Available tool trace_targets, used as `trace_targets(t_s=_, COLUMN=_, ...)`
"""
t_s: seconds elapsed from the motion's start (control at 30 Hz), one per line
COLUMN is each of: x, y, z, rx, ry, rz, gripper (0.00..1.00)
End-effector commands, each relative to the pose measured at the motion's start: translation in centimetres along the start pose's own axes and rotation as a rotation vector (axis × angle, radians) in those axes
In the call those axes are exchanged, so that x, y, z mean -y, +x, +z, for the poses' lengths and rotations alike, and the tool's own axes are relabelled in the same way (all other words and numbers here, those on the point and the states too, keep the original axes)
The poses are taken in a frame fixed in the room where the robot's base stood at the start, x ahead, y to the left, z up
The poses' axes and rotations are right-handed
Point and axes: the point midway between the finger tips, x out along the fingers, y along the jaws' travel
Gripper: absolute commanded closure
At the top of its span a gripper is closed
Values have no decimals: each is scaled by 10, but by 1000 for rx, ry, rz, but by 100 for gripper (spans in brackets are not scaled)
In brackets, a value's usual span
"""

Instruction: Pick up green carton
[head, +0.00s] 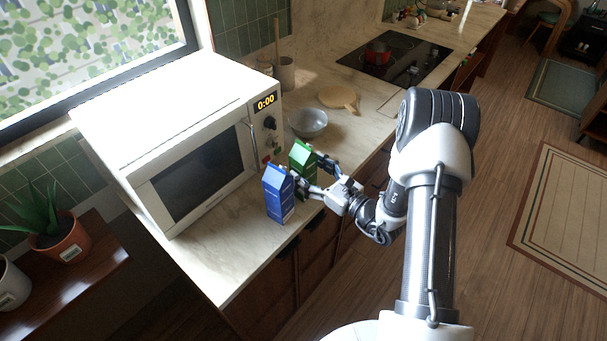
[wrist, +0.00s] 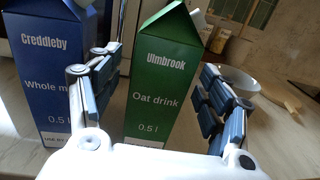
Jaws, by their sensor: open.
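The green carton (head: 301,158) stands upright on the counter, just behind and to the right of a blue carton (head: 278,194). In the wrist view the green carton (wrist: 161,75) reads "Ulmbrook Oat drink 0.5 l" and is between my gripper's open fingers (wrist: 150,105). The blue carton (wrist: 55,70) reads "Creddleby" and stands just left of it, with the left finger in front of the gap between them. In the head view my gripper (head: 312,178) is at the cartons from the right. Whether either finger touches the green carton I cannot tell.
A white microwave (head: 180,135) stands left of the cartons. A grey bowl (head: 308,123), a round wooden board (head: 338,97) and a hob with a red pot (head: 377,53) lie farther back. The counter front (head: 238,262) is bare.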

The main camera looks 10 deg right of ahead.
Motion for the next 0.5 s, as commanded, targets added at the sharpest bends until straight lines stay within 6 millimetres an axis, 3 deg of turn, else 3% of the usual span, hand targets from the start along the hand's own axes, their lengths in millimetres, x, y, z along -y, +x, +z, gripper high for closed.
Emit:
trace_targets(t_s=0.2, x=-1, y=23, z=-1, rx=0, ry=0, rz=2, gripper=28)
trace_targets(t_s=0.43, x=0, y=23, z=0, rx=-1, ry=1, rz=0, gripper=28)
trace_targets(t_s=0.5, x=0, y=23, z=0, rx=-1, ry=1, rz=0, gripper=33)
